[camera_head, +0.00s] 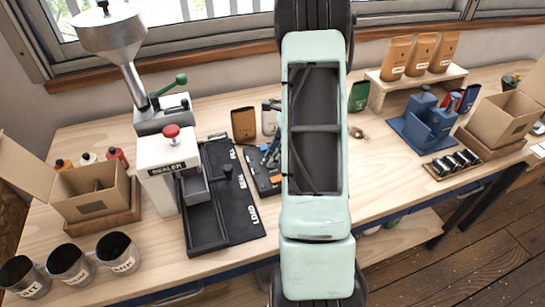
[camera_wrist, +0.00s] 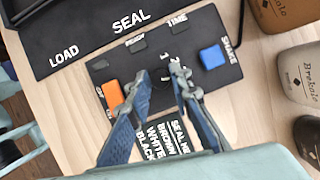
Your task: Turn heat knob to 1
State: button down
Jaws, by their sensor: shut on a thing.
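The black control panel (camera_wrist: 110,72) lies on the wooden table in the wrist view, with an orange switch (camera_wrist: 112,94), a blue SHAKE block (camera_wrist: 212,56) and small slots marked along the far edge. White digits, including 1 and 2, show just beyond my fingertips. My gripper (camera_wrist: 160,78) is over the middle of this panel, its blue-grey fingers closed on the heat knob. In the head view, the panel (camera_head: 264,184) is partly covered by my arm.
A black LOAD and SEAL tray (camera_head: 232,200) and the white sealer (camera_head: 165,160) stand left of the panel. Printed white labels lie close by the fingers. Metal cups (camera_head: 72,265) are at the front left.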

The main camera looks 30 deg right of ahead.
jog(key=n+g, duration=0.1)
jog(key=n, duration=0.2)
jog(key=n+g, duration=0.1)
jog(key=n, duration=0.3)
jog(key=shift+w+g+b, duration=0.2)
jog(key=shift+g+b, duration=0.1)
jog(key=shift+g, duration=0.1)
jog(key=n+g, duration=0.1)
jog(key=n, duration=0.4)
jog(key=shift+w+g, duration=0.1)
jog(key=shift+g, duration=0.3)
jog(key=shift+a+n+g+h, duration=0.1)
jog(key=shift+n+g+h, duration=0.45)
jog(key=shift+n, duration=1.15)
jog(key=c, duration=1.7)
grip_release()
jog(key=shift+c, duration=0.2)
jog(key=shift+w+h, duration=0.1)
jog(key=shift+h, duration=0.15)
jog(key=v, duration=1.2)
